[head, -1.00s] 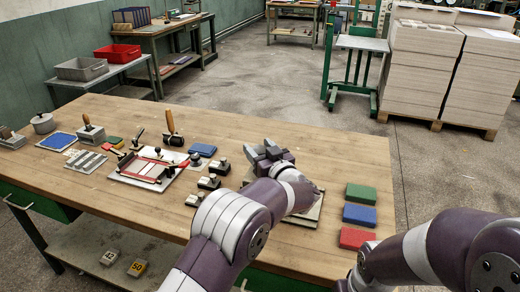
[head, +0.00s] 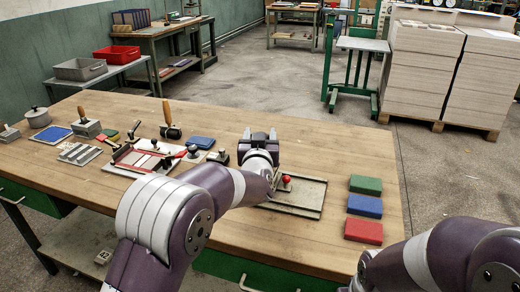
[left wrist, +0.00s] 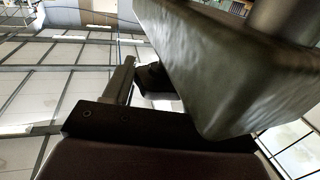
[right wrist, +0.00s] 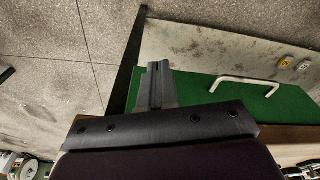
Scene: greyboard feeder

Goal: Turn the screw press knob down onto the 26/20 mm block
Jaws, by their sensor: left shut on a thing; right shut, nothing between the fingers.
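A small red knob (head: 286,180) stands on a flat grey-beige plate (head: 305,197) with raised edges on the table; I cannot tell if it belongs to the screw press. My left gripper (head: 260,135) is just beyond and left of this knob. In the left wrist view its finger (left wrist: 122,80) is shut on a small dark thing (left wrist: 152,76), mostly hidden. A large grey block (left wrist: 215,65) with a round rod fills the right of that view. I cannot pick out the 26/20 mm block. My right gripper (right wrist: 160,85) is shut and empty before the table's green front.
Green (head: 365,185), blue (head: 364,205) and red (head: 363,231) blocks lie right of the plate. A red-framed white board (head: 140,160) and handled tools lie left. My left arm covers the middle front of the table.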

